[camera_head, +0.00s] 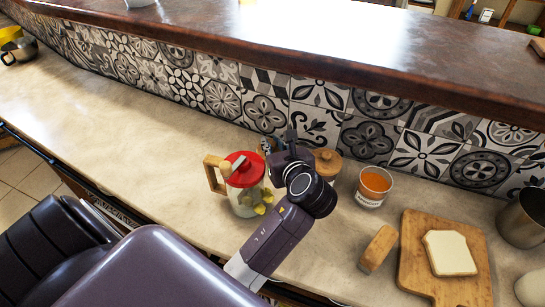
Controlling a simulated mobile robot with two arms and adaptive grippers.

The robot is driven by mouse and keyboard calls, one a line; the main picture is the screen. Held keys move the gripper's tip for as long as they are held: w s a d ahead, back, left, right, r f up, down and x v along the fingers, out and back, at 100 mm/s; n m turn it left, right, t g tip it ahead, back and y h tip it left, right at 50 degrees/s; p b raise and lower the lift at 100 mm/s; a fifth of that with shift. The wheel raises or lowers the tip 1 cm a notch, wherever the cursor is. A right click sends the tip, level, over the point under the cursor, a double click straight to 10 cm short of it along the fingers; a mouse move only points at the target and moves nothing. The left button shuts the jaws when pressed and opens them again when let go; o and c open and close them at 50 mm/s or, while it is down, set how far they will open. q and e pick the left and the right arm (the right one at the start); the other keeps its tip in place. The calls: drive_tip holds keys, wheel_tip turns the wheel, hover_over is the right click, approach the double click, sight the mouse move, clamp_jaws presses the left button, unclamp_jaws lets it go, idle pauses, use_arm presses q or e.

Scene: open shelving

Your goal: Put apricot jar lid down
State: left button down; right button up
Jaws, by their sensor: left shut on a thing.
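The apricot jar (371,190) is a small glass with orange content and a pale label, standing open on the counter. My left gripper (281,146) is over the counter to its left, beside the red-topped pitcher, and is shut. A round wooden lid (327,160) with a small knob shows just right of the gripper, partly hidden behind it. The grip on the lid is hidden, and I cannot tell whether the lid touches anything below. My right gripper is not in view.
A pitcher (243,197) with a red top and wooden handle stands close left of my gripper. A wooden block-like piece (378,249) and a cutting board (417,258) with bread (449,253) lie at right. A metal pot (523,218) stands far right.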

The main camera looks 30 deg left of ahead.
use_arm(q)
wheel_tip(320, 180, down, 5)
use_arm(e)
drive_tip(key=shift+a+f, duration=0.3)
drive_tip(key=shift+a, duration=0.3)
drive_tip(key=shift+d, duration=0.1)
use_arm(q)
drive_tip(key=c, duration=1.8)
unclamp_jaws()
drive_tip(key=shift+f, duration=0.15)
drive_tip(key=shift+c, duration=0.2)
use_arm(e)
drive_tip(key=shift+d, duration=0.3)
use_arm(q)
drive_tip(key=shift+b, duration=0.35)
drive_tip(key=p+v, duration=0.6)
drive_tip(key=v, duration=0.1)
drive_tip(key=p+v, duration=0.3)
drive_tip(key=shift+s+d+r, duration=0.15)
drive_tip(key=shift+r, duration=0.35)
drive_tip(key=shift+s+d+r+p, duration=0.15)
drive_tip(key=shift+s+d+p, duration=0.2)
drive_tip(key=shift+d, duration=0.1)
drive_tip(key=shift+s+d, duration=0.1)
drive_tip(key=shift+d, duration=0.05)
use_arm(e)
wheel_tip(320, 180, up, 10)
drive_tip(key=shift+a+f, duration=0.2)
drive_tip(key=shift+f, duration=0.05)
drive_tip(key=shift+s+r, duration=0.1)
